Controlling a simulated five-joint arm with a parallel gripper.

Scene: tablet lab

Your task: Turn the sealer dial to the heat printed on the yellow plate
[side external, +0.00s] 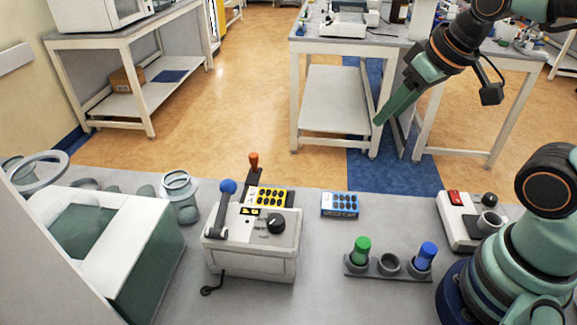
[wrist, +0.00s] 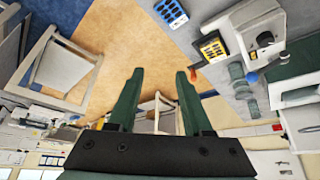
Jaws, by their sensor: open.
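The sealer (side external: 250,262) is a pale box on the bench with a black dial (side external: 276,223) on its top right and a lever with a blue knob (side external: 228,186) on its left. A small yellow plate (side external: 250,211) with dark marks sits on its top behind the dial; its print is too small to read. The dial's setting cannot be read. The sealer also shows, upside down, at the upper right of the wrist view (wrist: 262,22). My gripper (side external: 380,118) is high above the floor beyond the bench, far from the dial. In the wrist view its two green fingers (wrist: 160,73) are apart and empty.
A white-framed machine (side external: 120,225) is left.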

